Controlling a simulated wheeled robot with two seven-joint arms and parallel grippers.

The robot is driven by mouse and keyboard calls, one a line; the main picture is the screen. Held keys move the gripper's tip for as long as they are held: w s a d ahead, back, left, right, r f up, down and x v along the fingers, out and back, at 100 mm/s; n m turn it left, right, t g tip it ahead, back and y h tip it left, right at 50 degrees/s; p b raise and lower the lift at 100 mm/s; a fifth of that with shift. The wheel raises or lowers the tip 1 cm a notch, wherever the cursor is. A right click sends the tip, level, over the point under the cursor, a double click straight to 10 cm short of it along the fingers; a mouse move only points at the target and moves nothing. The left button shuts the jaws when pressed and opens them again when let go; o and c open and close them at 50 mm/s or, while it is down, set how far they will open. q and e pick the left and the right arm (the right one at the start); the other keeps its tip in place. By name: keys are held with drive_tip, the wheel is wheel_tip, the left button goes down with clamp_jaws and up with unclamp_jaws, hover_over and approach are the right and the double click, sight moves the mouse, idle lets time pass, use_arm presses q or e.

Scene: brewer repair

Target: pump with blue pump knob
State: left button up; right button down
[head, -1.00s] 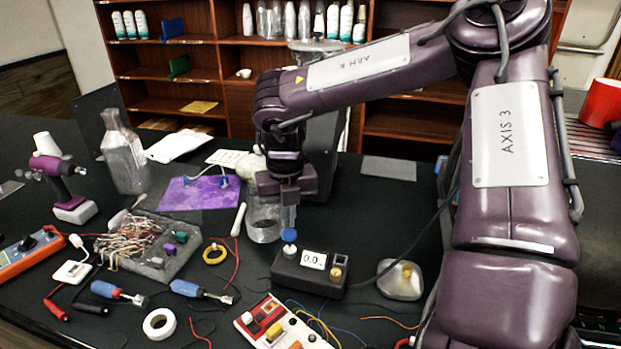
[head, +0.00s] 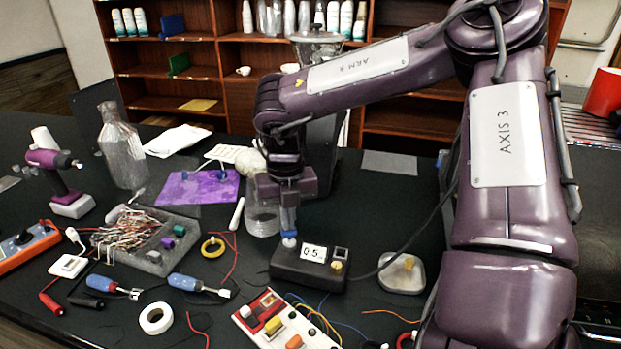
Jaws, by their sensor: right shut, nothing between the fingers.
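A black box (head: 308,268) with a small display (head: 314,254) stands on the dark table in the middle of the head view; the display reads about 0.5. A small blue knob (head: 289,234) shows above a white round part (head: 290,243) at the box's left end. My right gripper (head: 289,226) points straight down over the blue knob with its fingers shut and nothing between them. Its tips are at the knob and seem to touch it; they partly hide it. My left gripper is not in view.
A glass vessel (head: 262,219) stands close behind the box. A white block with coloured buttons (head: 288,330) lies in front, among loose wires.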

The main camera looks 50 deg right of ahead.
drive_tip(key=shift+f+b, duration=0.65)
drive_tip(key=shift+f, duration=0.4)
drive_tip(key=shift+r+p, duration=1.9)
drive_tip(key=shift+r, duration=0.7)
drive_tip(key=shift+f, duration=0.1)
drive_tip(key=shift+f+b, duration=2.05)
drive_tip(key=shift+f, duration=0.5)
drive_tip(key=shift+r+p, duration=2)
drive_tip(key=shift+r, duration=0.65)
drive_tip(key=shift+f, duration=0.15)
